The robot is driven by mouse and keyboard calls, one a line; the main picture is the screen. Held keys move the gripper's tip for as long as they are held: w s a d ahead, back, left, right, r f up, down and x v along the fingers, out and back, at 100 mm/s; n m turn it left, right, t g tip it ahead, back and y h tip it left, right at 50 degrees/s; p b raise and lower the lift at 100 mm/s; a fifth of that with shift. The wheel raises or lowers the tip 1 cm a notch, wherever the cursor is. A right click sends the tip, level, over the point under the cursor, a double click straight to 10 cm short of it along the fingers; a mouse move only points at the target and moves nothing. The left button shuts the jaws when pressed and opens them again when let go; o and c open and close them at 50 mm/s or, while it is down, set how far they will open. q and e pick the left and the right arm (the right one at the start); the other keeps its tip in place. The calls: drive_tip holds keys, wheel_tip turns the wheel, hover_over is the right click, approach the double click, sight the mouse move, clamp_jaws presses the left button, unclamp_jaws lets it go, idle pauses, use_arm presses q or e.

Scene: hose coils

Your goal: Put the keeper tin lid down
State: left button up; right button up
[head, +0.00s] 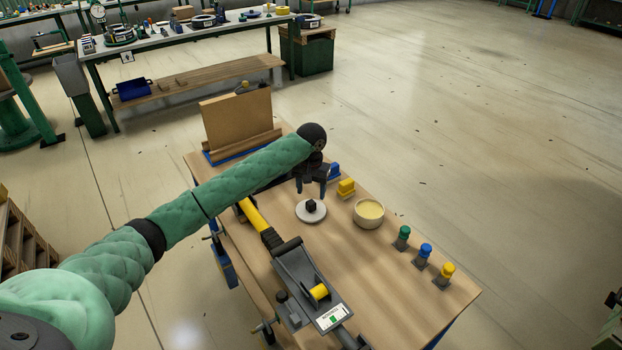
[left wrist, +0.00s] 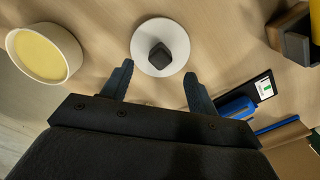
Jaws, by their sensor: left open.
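The keeper tin lid is a white disc (head: 311,217) with a dark knob on top. It lies flat on the wooden table, knob up. In the left wrist view the lid (left wrist: 157,29) is at the top middle, just beyond my fingertips. My left gripper (head: 311,189) is open and empty above the lid, its fingers pointing down. Its two fingers (left wrist: 157,72) are apart in the left wrist view, with nothing between them. A cream round tin (head: 369,220) with a yellow inside stands open to the right of the lid; it also shows in the left wrist view (left wrist: 71,72). My right gripper is not in view.
A yellow block (head: 346,187) and a blue piece (head: 334,171) stand behind the tin. Green, blue and yellow-topped pegs (head: 425,251) line the right side. A grey device (head: 310,275) with a yellow roll is in front. A brown board (head: 237,122) stands at the back.

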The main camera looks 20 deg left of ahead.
sight(311, 202)
use_arm(q)
wheel_tip(311, 202, up, 7)
drive_tip(key=b, duration=0.2)
drive_tip(key=shift+f, duration=0.15)
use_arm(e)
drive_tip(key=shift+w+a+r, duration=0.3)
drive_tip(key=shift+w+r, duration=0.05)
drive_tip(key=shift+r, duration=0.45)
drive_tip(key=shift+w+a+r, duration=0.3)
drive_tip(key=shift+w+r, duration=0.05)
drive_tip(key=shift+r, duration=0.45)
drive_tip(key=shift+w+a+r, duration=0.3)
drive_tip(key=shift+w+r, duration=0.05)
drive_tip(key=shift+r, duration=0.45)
